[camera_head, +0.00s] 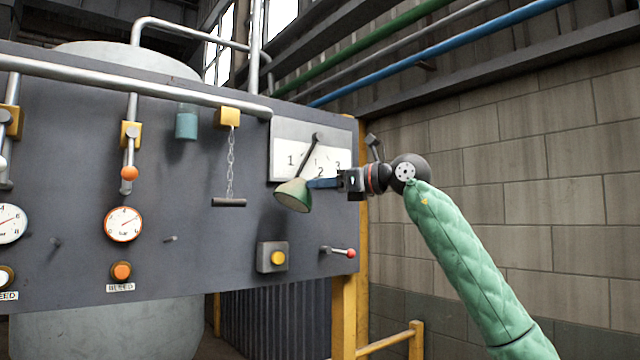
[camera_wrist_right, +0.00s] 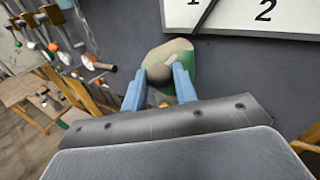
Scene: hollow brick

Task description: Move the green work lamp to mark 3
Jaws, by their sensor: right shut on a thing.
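The green work lamp (camera_head: 293,196) hangs in front of the panel from a dark rod. The rod slants down and left from a pivot at the top of a white plate (camera_head: 279,135) marked 1, 2 and 3. The rod passes between marks 1 and 2, and the shade is below the plate's lower edge. My right gripper (camera_head: 311,184) reaches in from the right, its blue fingers shut on the lamp. In the right wrist view the fingers (camera_wrist_right: 158,78) are on either side of the lamp's back, with the green shade (camera_wrist_right: 184,54) behind them. My left gripper is out of view.
Below the lamp are a yellow button box (camera_head: 272,257) and a red-tipped lever (camera_head: 340,252). A chain with a dark handle (camera_head: 229,202) hangs to the left. A yellow post (camera_head: 345,310) stands at the panel's right edge, beside a block wall (camera_head: 520,130).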

